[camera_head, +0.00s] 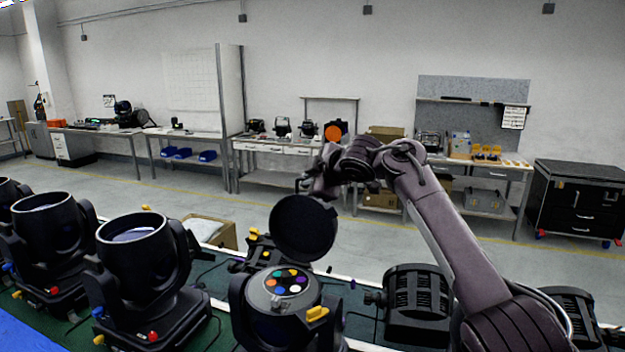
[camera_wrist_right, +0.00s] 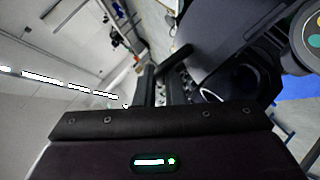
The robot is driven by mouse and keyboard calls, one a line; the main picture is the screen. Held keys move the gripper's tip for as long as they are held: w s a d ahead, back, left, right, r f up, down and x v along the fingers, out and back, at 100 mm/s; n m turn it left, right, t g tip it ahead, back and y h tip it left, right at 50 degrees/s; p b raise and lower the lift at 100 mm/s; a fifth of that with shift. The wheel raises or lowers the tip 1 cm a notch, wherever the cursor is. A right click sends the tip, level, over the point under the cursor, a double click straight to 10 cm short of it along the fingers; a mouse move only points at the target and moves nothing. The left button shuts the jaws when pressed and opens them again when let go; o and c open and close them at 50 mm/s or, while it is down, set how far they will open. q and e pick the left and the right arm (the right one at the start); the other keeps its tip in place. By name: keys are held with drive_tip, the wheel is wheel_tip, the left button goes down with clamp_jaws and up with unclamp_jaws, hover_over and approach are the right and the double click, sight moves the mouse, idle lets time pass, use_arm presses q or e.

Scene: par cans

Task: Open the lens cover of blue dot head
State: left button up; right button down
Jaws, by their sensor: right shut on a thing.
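A black moving head (camera_head: 275,310) stands at the front middle. Its top face (camera_head: 283,286) is exposed and shows several coloured dots, a blue one among them. Its round black lens cover (camera_head: 302,228) stands raised, nearly upright, behind that face. My right gripper (camera_head: 312,186) is at the cover's upper edge and shut on it; the fingertips are small and partly hidden. In the right wrist view the gripper fingers (camera_wrist_right: 165,85) meet the dark cover (camera_wrist_right: 225,60), and the dotted face (camera_wrist_right: 312,38) shows at the right edge. My left gripper is not in view.
More black heads with open round tops stand left (camera_head: 140,250) and further left (camera_head: 45,225). A dark vented unit (camera_head: 418,300) stands right, under my right arm. A cardboard box (camera_head: 212,232) sits on the floor behind. Workbenches line the far wall.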

drive_tip(key=shift+s+a+f, duration=0.15)
drive_tip(key=shift+a+f, duration=0.1)
drive_tip(key=shift+f, duration=0.1)
drive_tip(key=c, duration=1.8)
unclamp_jaws()
drive_tip(key=shift+s+d+r+b, duration=0.1)
drive_tip(key=shift+b, duration=0.25)
drive_tip(key=b+v, duration=0.2)
drive_tip(key=v, duration=0.1)
drive_tip(key=shift+s+r+b, duration=0.1)
drive_tip(key=shift+s+b, duration=0.05)
drive_tip(key=shift+b, duration=0.2)
drive_tip(key=b+v, duration=0.1)
drive_tip(key=v, duration=0.3)
drive_tip(key=shift+d+r, duration=0.15)
drive_tip(key=shift+d, duration=0.1)
